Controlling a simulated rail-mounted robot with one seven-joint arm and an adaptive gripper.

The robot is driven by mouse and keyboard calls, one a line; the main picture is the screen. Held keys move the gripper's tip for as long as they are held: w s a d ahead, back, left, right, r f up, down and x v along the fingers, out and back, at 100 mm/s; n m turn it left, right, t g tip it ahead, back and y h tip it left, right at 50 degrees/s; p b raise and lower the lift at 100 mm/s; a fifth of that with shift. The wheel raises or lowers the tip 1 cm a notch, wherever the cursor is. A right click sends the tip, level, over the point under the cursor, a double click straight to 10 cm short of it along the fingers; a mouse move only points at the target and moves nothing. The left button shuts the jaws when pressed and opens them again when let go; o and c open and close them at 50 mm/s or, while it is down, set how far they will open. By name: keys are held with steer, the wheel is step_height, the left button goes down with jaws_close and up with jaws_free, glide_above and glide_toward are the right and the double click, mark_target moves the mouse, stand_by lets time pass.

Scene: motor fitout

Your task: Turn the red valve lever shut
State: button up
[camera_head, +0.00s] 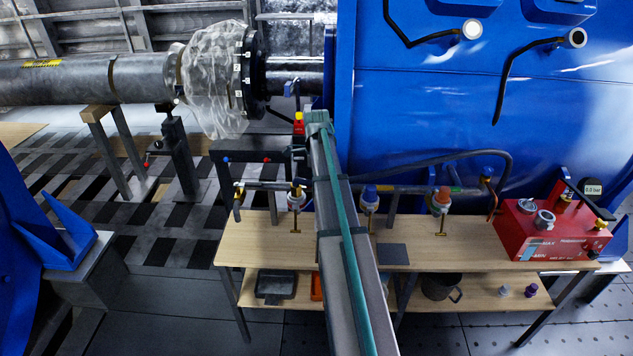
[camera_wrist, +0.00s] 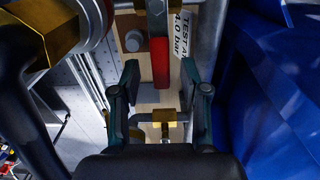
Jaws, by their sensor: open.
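The red valve lever (camera_wrist: 160,62) shows in the wrist view as a narrow red bar pointing up the picture. My gripper (camera_wrist: 160,80) is open, with one dark green finger on each side of the lever and a visible gap on both sides. A brass fitting (camera_wrist: 162,118) lies lower between the fingers. In the head view, a small red and yellow part (camera_head: 298,122) shows just left of my gripper (camera_head: 318,118), at the far end of my arm. My arm hides part of the valve area there, and the jaws are too small to make out.
A label reading "TEST" and "4.0 bar" (camera_wrist: 183,32) is right of the lever. The blue tank (camera_head: 430,110) stands close on the right. A pipe with several small valves runs above the wooden bench (camera_head: 260,248). A red pump box (camera_head: 545,235) reads 0.0 bar.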

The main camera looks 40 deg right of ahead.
steer(key=shift+r, duration=0.1)
step_height(320, 180, up, 12)
stand_by(0.5)
stand_by(0.4)
